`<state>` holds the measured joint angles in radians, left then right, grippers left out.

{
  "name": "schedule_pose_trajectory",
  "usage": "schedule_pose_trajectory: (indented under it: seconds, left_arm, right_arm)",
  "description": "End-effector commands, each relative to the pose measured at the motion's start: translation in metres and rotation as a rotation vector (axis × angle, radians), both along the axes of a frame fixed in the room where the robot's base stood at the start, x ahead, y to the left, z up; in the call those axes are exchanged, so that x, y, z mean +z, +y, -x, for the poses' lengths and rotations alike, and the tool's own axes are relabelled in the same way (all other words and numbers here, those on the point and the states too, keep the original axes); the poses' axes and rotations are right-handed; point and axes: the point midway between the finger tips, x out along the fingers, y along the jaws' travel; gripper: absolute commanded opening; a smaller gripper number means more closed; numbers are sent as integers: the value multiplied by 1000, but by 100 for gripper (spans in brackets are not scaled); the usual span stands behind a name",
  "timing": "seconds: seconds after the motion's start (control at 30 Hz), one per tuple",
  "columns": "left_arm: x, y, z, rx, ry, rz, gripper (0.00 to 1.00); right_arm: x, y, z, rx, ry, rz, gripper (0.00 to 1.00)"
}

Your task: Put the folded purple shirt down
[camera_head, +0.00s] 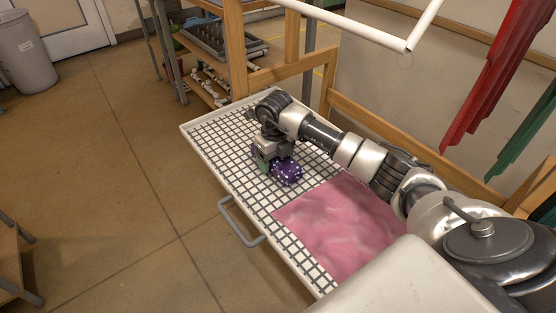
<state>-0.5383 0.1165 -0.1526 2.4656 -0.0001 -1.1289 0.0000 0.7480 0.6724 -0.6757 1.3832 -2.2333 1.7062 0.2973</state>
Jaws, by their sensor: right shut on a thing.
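The folded purple shirt (287,172) is a small dark purple bundle with light dots. It is at the gridded white tray (222,137), left of a pink cloth. My right gripper (268,164) points down over the tray and is shut on the purple shirt. The shirt is at or just above the grid; I cannot tell whether it touches. The gripper's fingers partly cover the shirt's left side. My left gripper is not in view.
A pink cloth (340,226) lies flat on the tray's near part. A handle (240,222) sticks out from the tray's left edge. A wooden frame (300,68) and a white rail (365,30) stand behind. Red and green cloths (497,80) hang at right. The tray's far left part is bare.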

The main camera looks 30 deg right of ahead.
Motion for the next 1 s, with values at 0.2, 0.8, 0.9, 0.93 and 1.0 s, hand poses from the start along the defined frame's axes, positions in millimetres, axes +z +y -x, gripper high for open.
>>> schedule_pose_trajectory:
  seconds: [0.2,0.8,0.9,0.93,1.0]
  left_arm:
    - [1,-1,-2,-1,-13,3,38]
    - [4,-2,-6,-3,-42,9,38]
    - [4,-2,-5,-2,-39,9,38]
    - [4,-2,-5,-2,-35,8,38]
    - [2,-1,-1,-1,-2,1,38]
  right_arm:
    - [0,0,0,0,-1,0,46]
    - [-3,0,0,0,0,0,98]
    - [-2,0,0,0,0,0,98]
    - [-1,0,0,0,0,0,98]
    - [3,0,0,-1,-1,0,98]
